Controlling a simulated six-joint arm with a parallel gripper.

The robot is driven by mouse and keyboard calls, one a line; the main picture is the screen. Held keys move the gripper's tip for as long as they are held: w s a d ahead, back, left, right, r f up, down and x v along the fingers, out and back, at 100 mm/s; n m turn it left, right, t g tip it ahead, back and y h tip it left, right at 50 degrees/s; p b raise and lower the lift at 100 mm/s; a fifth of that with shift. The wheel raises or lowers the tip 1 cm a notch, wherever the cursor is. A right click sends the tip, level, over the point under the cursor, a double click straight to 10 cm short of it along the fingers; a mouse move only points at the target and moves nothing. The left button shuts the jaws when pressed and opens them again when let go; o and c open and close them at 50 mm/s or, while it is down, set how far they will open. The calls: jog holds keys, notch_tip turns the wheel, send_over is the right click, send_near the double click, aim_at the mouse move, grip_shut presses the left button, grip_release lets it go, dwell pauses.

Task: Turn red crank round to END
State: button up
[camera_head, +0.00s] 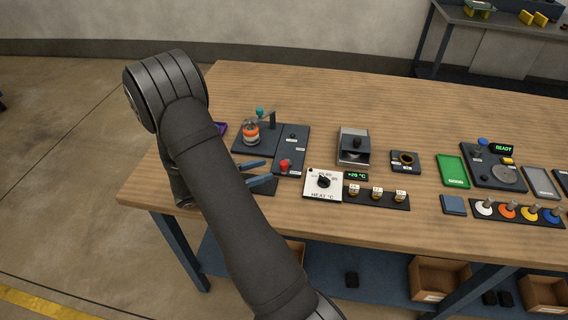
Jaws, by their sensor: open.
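The red crank (285,164) shows as a small red knob at the front of a narrow dark panel (297,138) on the left part of the table. Small white labels lie on this panel, too small to read, so I cannot tell which is END. My gripper (268,169) is open, with its two blue-grey fingers pointing right toward the red knob. The fingertips are just left of the knob, and no contact is clear. My arm hides the wrist and part of the area left of the fingers.
A dark base with an orange-and-white banded part (251,133) and a teal-topped post stands behind the crank. A white dial plate (323,184) is close on the right. Other stations fill the table's right side. Bare wood (330,95) lies along the back.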

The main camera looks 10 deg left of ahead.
aim_at(283, 162)
jog(key=x, duration=0.7)
jog(key=shift+w+d, duration=0.1)
jog(key=shift+d, duration=0.15)
jog(key=shift+c, duration=0.2)
grip_shut()
jog(key=shift+a, duration=0.1)
jog(key=shift+g, duration=0.3)
jog(key=shift+w+a+m+g+h, duration=0.1)
jog(key=shift+a+m+g+h, duration=0.35)
jog(key=shift+m+g, duration=0.8)
jog(key=shift+w+a+m+g+h, duration=0.15)
jog(key=shift+m+g+h, duration=0.55)
jog(key=shift+g, duration=0.9)
jog(key=shift+w+a+m+g+h, duration=0.1)
jog(key=shift+a+m+g+h, duration=0.3)
jog(key=shift+m+g, duration=0.9)
jog(key=shift+g, duration=0.25)
